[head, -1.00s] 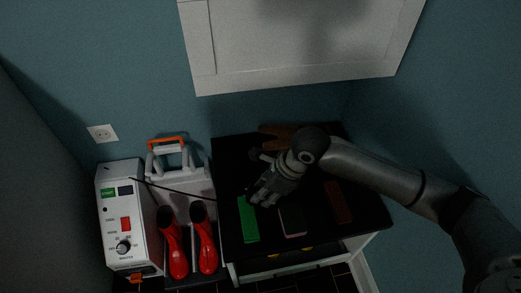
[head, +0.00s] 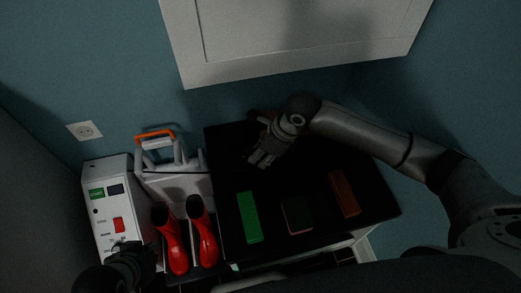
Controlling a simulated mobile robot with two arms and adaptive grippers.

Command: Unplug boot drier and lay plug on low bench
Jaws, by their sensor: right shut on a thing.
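The wall socket (head: 85,131) at the left is empty. The boot drier (head: 155,158), with an orange handle and grey tubes, stands left of the low bench. Two red boots (head: 186,238) stand in front of it. The low bench (head: 318,178) has a black top. My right gripper (head: 256,160) is over the back left part of the bench, shut on a small dark thing that appears to be the plug; the fingers and the dark top largely hide it. My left gripper (head: 130,262) is dark, low at the left in front of the white control box; its jaws are unclear.
A white control box (head: 107,190) with a red switch stands at the left. A green block (head: 249,217), a dark pad (head: 297,214) and a brown block (head: 344,194) lie along the bench's front. A brown item is partly hidden behind my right gripper. The middle of the bench top is clear.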

